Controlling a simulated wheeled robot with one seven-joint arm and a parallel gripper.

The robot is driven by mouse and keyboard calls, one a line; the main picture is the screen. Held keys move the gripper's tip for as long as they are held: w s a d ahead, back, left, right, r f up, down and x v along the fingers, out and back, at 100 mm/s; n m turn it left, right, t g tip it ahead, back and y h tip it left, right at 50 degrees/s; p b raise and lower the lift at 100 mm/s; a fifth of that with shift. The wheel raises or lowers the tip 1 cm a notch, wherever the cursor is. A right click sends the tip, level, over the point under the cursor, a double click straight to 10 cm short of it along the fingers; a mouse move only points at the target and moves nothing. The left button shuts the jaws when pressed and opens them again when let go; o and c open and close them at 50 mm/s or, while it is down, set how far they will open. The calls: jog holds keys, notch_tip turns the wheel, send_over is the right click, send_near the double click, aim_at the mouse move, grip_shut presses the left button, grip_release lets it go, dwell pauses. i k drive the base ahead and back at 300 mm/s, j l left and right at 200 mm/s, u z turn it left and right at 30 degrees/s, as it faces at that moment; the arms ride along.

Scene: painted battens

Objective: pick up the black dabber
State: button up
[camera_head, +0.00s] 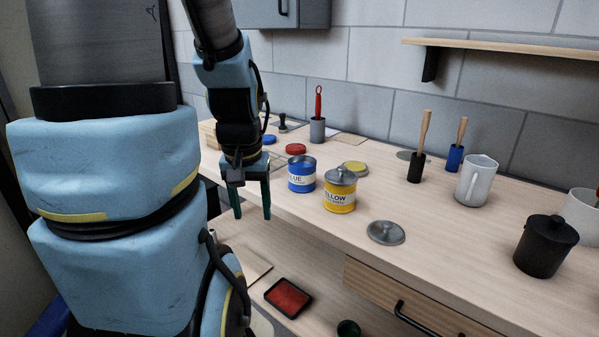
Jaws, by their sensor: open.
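A black cylinder with a wooden handle (416,167) stands upright on the right part of the counter, near the wall; it looks like the black dabber. A small black knobbed piece (283,124) stands far back on the left and could also be a dabber; I cannot tell for certain. My gripper (252,214) points down with its two fingers apart and empty. It is at the counter's front left edge, left of the blue tin, and well away from both black pieces.
A blue tin (301,176) and a lidded yellow tin (339,196) stand near my gripper. A loose grey lid (386,233) lies in front. A blue dabber-like piece (455,159), a white jug (477,181) and a black canister (545,247) stand to the right. A shelf (500,44) juts above.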

aim_at(283, 129)
jog(key=i+j+u, duration=0.3)
jog(key=i, duration=0.4)
jog(key=i+u, duration=0.3)
jog(key=i, duration=0.4)
jog(key=j, duration=0.05)
